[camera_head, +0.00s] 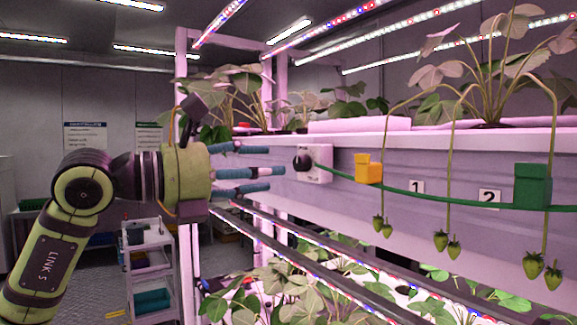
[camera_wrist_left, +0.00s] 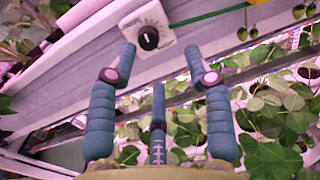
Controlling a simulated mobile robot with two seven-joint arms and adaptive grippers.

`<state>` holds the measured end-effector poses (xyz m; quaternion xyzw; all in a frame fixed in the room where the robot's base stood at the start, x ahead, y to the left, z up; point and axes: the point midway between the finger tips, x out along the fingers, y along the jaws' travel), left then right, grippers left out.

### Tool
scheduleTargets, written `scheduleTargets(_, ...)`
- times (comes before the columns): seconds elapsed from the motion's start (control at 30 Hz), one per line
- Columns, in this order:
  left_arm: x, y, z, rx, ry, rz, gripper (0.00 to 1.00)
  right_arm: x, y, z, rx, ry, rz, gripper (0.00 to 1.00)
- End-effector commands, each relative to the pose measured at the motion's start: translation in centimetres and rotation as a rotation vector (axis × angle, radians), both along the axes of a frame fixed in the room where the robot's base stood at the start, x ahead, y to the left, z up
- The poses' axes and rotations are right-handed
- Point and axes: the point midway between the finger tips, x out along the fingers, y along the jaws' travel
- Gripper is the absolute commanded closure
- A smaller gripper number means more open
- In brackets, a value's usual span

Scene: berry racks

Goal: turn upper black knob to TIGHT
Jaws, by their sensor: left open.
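The black knob (camera_head: 302,162) sits on a white square plate (camera_head: 320,163) on the front face of the upper rack rail. In the left wrist view the knob (camera_wrist_left: 148,38) shows a short pale mark on its face; the lettering on the plate (camera_wrist_left: 155,17) is too small to read. My left gripper (camera_head: 262,170) is open and empty, its blue fingers pointing at the knob with a gap between. In the left wrist view the fingers (camera_wrist_left: 160,68) are spread below the knob, which lies between the two outer tips' directions. My right gripper is out of view.
A green line (camera_head: 440,200) runs right from the plate past a yellow clip (camera_head: 367,168) to a green block (camera_head: 532,186). Number tags and hanging green berries are along it. Plants and light bars fill the lower tier. A grey cart (camera_head: 150,262) stands at left.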

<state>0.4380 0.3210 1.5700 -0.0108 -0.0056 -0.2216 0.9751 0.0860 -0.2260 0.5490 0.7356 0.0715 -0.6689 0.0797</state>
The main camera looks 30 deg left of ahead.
Motion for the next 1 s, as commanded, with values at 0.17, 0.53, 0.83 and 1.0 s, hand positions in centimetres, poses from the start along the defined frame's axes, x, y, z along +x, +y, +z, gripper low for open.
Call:
scheduleTargets(0.17,0.6,1.0,0.7,0.024,0.008,0.059,0.49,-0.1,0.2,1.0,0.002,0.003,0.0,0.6)
scheduleTargets(0.53,5.4,-1.1,0.7,0.022,0.008,0.053,0.49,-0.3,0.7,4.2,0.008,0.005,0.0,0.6)
scheduleTargets(0.83,6.1,-1.4,0.4,0.023,0.006,0.055,0.49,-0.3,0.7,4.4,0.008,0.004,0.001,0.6)
scheduleTargets(1.0,6.1,-1.4,0.3,0.023,0.006,0.055,0.85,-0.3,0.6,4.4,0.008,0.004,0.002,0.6)
